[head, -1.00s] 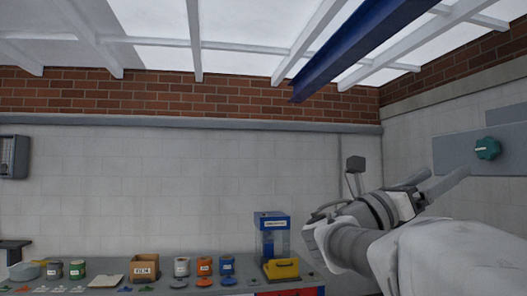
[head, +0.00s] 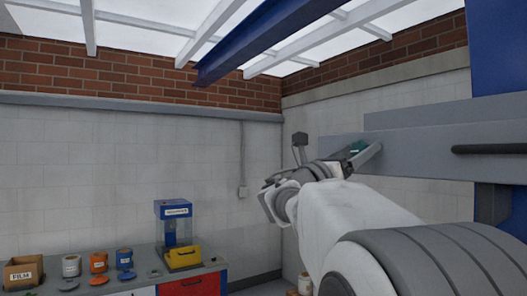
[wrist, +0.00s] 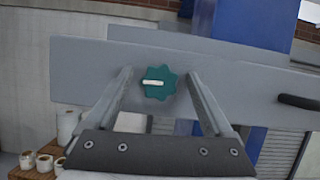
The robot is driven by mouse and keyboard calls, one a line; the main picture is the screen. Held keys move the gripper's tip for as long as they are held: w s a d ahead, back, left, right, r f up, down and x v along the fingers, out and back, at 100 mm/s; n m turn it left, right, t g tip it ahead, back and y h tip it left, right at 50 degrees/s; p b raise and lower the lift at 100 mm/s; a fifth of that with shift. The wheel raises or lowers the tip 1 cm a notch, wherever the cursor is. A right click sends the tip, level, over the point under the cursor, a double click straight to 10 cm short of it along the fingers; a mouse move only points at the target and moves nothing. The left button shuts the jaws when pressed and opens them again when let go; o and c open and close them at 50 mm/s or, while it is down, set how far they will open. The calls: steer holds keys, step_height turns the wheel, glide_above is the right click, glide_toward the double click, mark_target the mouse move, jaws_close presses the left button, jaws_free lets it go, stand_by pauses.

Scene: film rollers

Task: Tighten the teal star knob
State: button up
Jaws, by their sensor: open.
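The teal star knob (wrist: 158,82) sits on the face of a grey horizontal beam (wrist: 80,72) and has a pale bar mark across its middle, lying nearly level. In the wrist view it appears between the two fingers of my gripper (wrist: 156,78), which are open with nothing between them at their tips. I cannot tell how far the tips are from the knob. In the head view my gripper (head: 366,158) reaches up to the left end of the beam, and only a sliver of the teal knob (head: 357,147) shows between the fingers.
A black handle bar (head: 490,149) sticks out on the beam to the right. A blue column (head: 490,50) stands behind the beam. A bench at lower left holds a FILM box (head: 22,273), several jars and a yellow-and-blue machine (head: 174,225).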

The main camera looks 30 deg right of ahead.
steer(key=shift+c, duration=0.3)
jaws_close()
steer(key=shift+m, duration=0.3)
steer(key=m+g+b, duration=0.1)
steer(key=m, duration=0.1)
steer(key=m+g+b, duration=0.1)
steer(key=m, duration=0.1)
steer(key=shift+w+a+f+m+g, duration=0.1)
steer(key=shift+f+m+g, duration=0.05)
steer(key=shift+m+g, duration=0.25)
steer(key=m+g, duration=0.1)
steer(key=m, duration=0.2)
steer(key=m+g+b, duration=0.1)
steer(key=m+g, duration=0.1)
steer(key=m, duration=0.1)
steer(key=shift+y, duration=0.4)
steer(key=m, duration=0.2)
steer(key=m+g+y, duration=0.1)
steer(key=m, duration=0.2)
steer(key=shift+r+m+y+p, duration=0.25)
steer(key=shift+m+y+p, duration=0.15)
steer(key=m+y, duration=0.1)
steer(key=m, duration=0.1)
steer(key=m+g+y+p, duration=0.1)
steer(key=m, duration=0.2)
